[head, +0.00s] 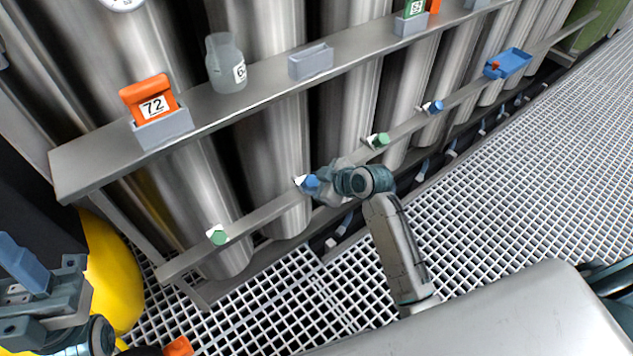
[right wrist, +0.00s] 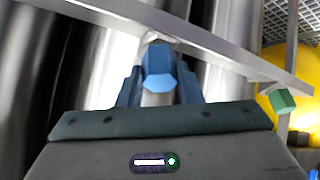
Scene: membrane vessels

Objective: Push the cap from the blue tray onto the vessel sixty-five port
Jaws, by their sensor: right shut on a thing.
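My right gripper (head: 322,184) is shut on a blue cap (head: 311,182) at the lower rail. In the right wrist view the blue cap (right wrist: 158,62) shows between the fingertips, in front of the rail; whether it is seated on a port I cannot tell. A white tag beside it is too small to read. The blue tray (head: 517,62) stands on the rail at the upper right with a small red thing in it. My left gripper (head: 30,270) is at the lower left, away from the rail; its jaw opening is unclear. I cannot pick out port sixty-five by its label.
The rail also carries green caps (head: 218,237) (head: 378,140) and another blue cap (head: 433,107). The upper shelf (head: 270,92) holds a grey jar (head: 226,64), an orange 72 sign (head: 151,98) and grey bins (head: 311,62). Steel cylinders stand behind; grating floor lies in front.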

